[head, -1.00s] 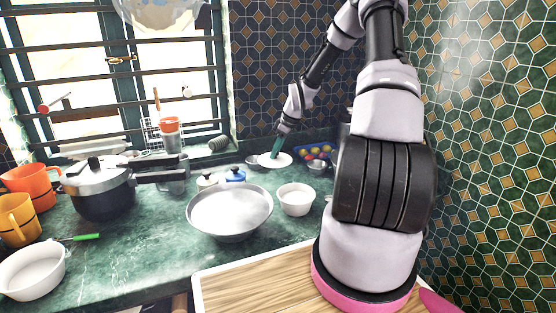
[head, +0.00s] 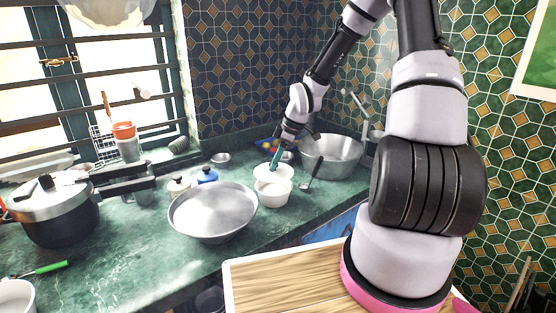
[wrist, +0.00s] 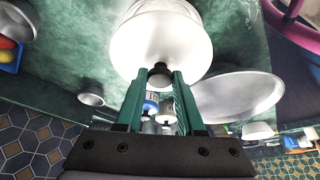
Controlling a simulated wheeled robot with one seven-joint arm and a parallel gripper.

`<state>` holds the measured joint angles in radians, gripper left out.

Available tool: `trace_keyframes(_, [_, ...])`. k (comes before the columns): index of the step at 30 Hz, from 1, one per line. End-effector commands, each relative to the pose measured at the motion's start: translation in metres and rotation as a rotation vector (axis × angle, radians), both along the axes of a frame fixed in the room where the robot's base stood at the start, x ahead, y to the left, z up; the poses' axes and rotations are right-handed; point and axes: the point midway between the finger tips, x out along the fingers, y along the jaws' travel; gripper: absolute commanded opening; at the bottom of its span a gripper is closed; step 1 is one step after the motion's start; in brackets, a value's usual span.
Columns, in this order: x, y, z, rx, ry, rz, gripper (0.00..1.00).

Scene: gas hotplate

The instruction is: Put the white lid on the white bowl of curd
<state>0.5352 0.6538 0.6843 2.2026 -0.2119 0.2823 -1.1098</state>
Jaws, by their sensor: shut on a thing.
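The white lid (head: 273,172) is round, with a dark knob (wrist: 160,76) that shows in the wrist view. My gripper (head: 276,157) has green fingers and is shut on the knob. The lid also shows in the wrist view (wrist: 160,45). The white bowl (head: 272,193) stands on the green counter. The lid is just above and behind the bowl in the head view, overlapping its far rim in the picture. Part of a white bowl (wrist: 178,8) shows past the lid in the wrist view. I cannot tell whether lid and bowl touch. The curd is not clearly visible.
A wide steel dish (head: 213,212) stands close to the bowl's left. A steel basin (head: 335,153) and a dark ladle (head: 311,176) are to its right. A wooden board (head: 290,282) lies in front.

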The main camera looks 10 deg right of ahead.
Motion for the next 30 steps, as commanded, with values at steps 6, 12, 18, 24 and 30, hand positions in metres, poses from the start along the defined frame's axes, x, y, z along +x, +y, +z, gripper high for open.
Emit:
trace_keyframes(6, [0.0,0.0,0.0,0.0,0.0,-0.001,0.0])
trace_keyframes(12, [0.0,0.0,-0.005,0.0,0.002,-0.001,0.0])
trace_keyframes(18, [0.0,0.0,-0.016,0.0,0.003,-0.001,0.0])
trace_keyframes(24, [0.0,0.0,-0.029,0.0,0.002,-0.001,0.0])
trace_keyframes(30, [0.0,0.0,-0.036,0.0,0.002,-0.001,0.0])
